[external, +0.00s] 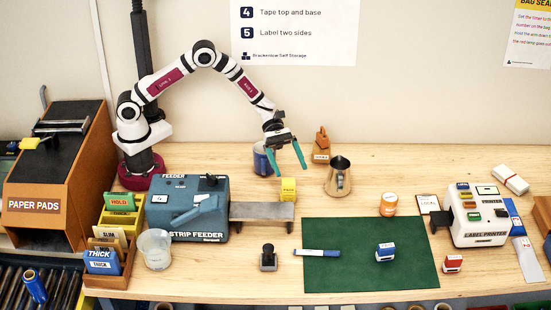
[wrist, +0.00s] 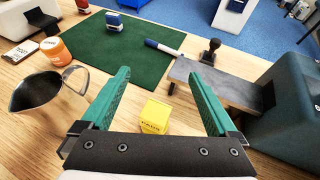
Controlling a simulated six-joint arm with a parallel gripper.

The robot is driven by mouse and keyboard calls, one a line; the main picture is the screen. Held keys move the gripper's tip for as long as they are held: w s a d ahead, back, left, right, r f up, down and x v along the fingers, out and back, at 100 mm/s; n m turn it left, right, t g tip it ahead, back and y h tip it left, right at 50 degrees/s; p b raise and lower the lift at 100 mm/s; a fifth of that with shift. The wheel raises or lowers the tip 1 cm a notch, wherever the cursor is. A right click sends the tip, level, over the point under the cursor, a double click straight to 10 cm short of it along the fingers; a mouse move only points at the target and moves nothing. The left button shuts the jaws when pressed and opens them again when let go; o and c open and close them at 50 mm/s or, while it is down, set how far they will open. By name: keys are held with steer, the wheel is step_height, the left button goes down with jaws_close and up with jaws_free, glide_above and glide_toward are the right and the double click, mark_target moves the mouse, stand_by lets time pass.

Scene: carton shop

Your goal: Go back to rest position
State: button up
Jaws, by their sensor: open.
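My gripper (external: 285,157) hangs above the wooden bench near its back, with its two green fingers spread and nothing between them. It also shows in the wrist view (wrist: 162,95), open, with a small yellow box (wrist: 155,116) on the bench beyond and below the fingers. In the external view the yellow box (external: 288,188) stands by the strip feeder's grey outfeed plate (external: 262,212), below the gripper and apart from it. My arm is bent upward in an arch and reaches to the right.
A blue can (external: 261,160) stands behind the gripper. A metal pitcher (external: 339,178) is to its right. The strip feeder (external: 188,208) is to the left. A green mat (external: 350,275) holds a marker (external: 316,252) and a blue stamp (external: 386,252). The air above the bench is mostly clear.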

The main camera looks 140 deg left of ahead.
steer(key=s+d+r+m+g, duration=0.3)
steer(key=d+r+m+g, duration=0.15)
steer(key=d+m, duration=0.45)
steer(key=s+d+r+m+g, duration=0.35)
steer(key=d+r+m, duration=0.3)
steer(key=d, duration=0.45)
steer(key=s+d+r+m+t+y, duration=0.1)
steer(key=s+d+r+m+y, duration=0.2)
steer(key=s+m, duration=0.6)
steer(key=s+d+r+m+t+y, duration=0.1)
steer(key=s+r+m+y, duration=0.4)
steer(key=m, duration=0.6)
steer(key=s+f+m+g, duration=0.1)
steer(key=s+f+g, duration=0.5)
steer(key=s+f, duration=0.2)
steer(key=shift+s+f+h, duration=0.3)
steer(key=shift+s+f, duration=0.05)
steer(key=shift+s, duration=0.65)
